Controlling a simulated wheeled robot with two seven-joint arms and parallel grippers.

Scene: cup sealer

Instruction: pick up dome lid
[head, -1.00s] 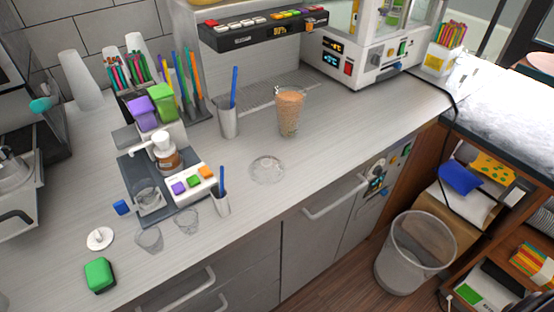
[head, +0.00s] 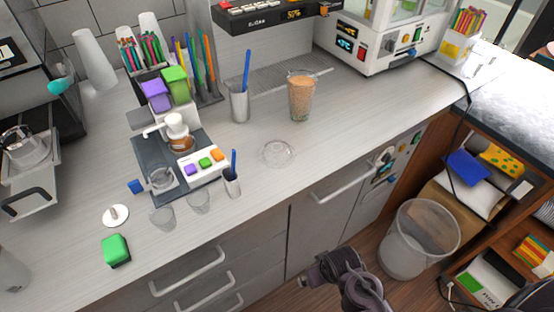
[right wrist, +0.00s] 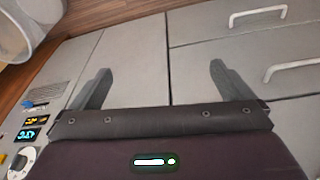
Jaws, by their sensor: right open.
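The dome lid (head: 278,152) is clear and round. It lies on the grey counter (head: 330,140) near the front edge, in the middle of the head view. My right gripper (right wrist: 158,85) is open and empty in the right wrist view, its two fingers wide apart before the drawer fronts. In the head view my right arm comes in at the bottom, in front of the cabinet, below the lid and well apart from it. The lid does not show in the right wrist view. My left gripper is not in view.
A filled cup (head: 301,96) stands behind the lid. A small holder with a blue stick (head: 232,182) and clear cups (head: 163,217) stand to its left, near the sealer (head: 180,150). Cabinet handles (head: 345,186) stick out below the counter. A bin (head: 420,238) stands right.

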